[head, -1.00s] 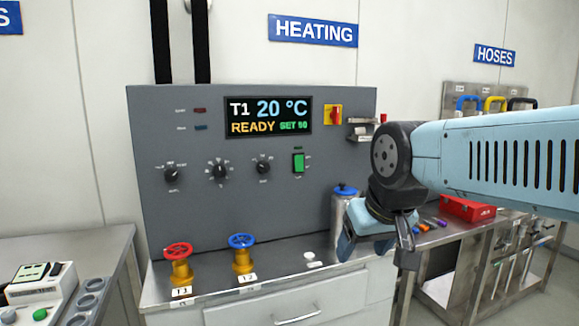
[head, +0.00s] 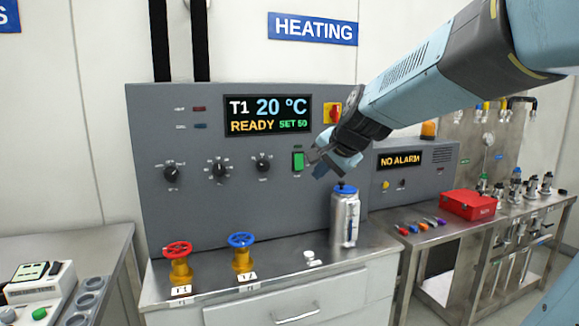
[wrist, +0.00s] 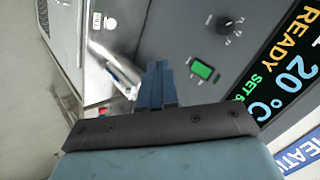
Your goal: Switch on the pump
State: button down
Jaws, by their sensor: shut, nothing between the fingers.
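The heating panel (head: 200,215) is grey and upright, with a display reading T1 20 °C, READY, SET 50. A green rocker switch (head: 298,161) sits below the display's right end; a small label under it is too blurred to read. It also shows green in the wrist view (wrist: 202,69). My gripper (head: 317,159) is shut and empty, just right of the green switch in the head view. In the wrist view my shut fingers (wrist: 160,80) point toward the panel, apart from the switch in the picture. Whether they touch the panel, I cannot tell.
Several black knobs (head: 219,171) line the panel. A red valve (head: 178,250) and a blue valve (head: 242,241) stand on the bench before it, with a metal flask (head: 345,217) at the right. A NO ALARM box (head: 402,160) and red case (head: 468,205) stand farther right.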

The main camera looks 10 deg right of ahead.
jog(key=w+d+r+m+t, duration=0.1)
jog(key=w+d+m+t, duration=0.1)
jog(key=w+m, duration=0.4)
jog(key=w+d, duration=0.1)
jog(key=w, duration=0.4)
jog(key=shift+w+d+r+m+h, duration=0.15)
jog(key=shift+w+d+m+h, duration=0.15)
jog(key=shift+w+d, duration=0.05)
jog(key=shift+w, duration=0.1)
send_near(299, 164)
jog(key=shift+s+f+x, duration=0.15)
jog(key=shift+f+x, duration=0.05)
jog(key=shift+x, duration=1)
jog(key=shift+s+f+x, duration=0.1)
jog(key=shift+f+x, duration=0.05)
jog(key=shift+x, duration=1.05)
jog(key=shift+s+f+x, duration=0.15)
jog(key=shift+f+x, duration=0.05)
jog(key=shift+x, duration=0.95)
jog(key=shift+w, duration=0.2)
jog(key=shift+r, duration=0.85)
jog(key=shift+s, duration=0.1)
